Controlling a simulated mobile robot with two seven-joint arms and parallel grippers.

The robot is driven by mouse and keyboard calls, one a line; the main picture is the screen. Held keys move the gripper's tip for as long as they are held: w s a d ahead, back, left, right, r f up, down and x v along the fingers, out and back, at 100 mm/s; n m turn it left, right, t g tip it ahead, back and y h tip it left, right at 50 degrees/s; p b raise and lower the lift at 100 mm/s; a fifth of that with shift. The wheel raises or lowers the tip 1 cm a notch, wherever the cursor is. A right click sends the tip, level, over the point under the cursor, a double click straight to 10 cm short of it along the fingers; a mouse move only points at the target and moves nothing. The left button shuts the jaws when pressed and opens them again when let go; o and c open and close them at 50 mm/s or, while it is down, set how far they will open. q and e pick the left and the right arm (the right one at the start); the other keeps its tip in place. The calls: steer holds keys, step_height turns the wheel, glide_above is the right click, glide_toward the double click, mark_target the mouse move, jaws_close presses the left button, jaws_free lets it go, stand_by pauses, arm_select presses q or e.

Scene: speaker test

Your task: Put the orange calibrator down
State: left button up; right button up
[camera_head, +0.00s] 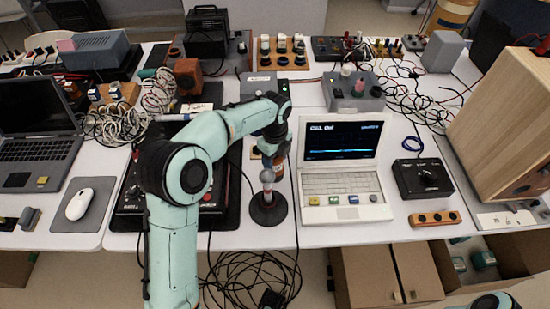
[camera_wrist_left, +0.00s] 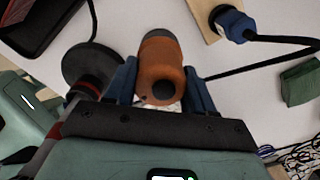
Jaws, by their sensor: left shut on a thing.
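The orange calibrator (camera_wrist_left: 160,72), a short cylinder with a dark grey end, is between the two blue fingers of my left gripper (camera_wrist_left: 160,88) in the left wrist view. The gripper is shut on it. In the head view my left gripper (camera_head: 275,148) is above the white table, behind a small stand with a round black base (camera_head: 268,210). The calibrator is mostly hidden there by the arm and stand. I cannot tell whether it touches the table. My right gripper is not in view.
The black base also shows left of the calibrator in the wrist view (camera_wrist_left: 92,66). A white laptop (camera_head: 342,165) stands to the right. A black device (camera_head: 135,195) lies to the left. A blue plug (camera_wrist_left: 232,24) with a black cable is near the calibrator.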

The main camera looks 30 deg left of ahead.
arm_select(q)
steer(key=o, duration=1.4)
steer(key=shift+f, duration=0.1)
steer(key=shift+c, duration=0.2)
step_height(320, 180, up, 12)
steer(key=p, duration=0.2)
steer(key=shift+r, duration=0.25)
steer(key=shift+p, duration=0.3)
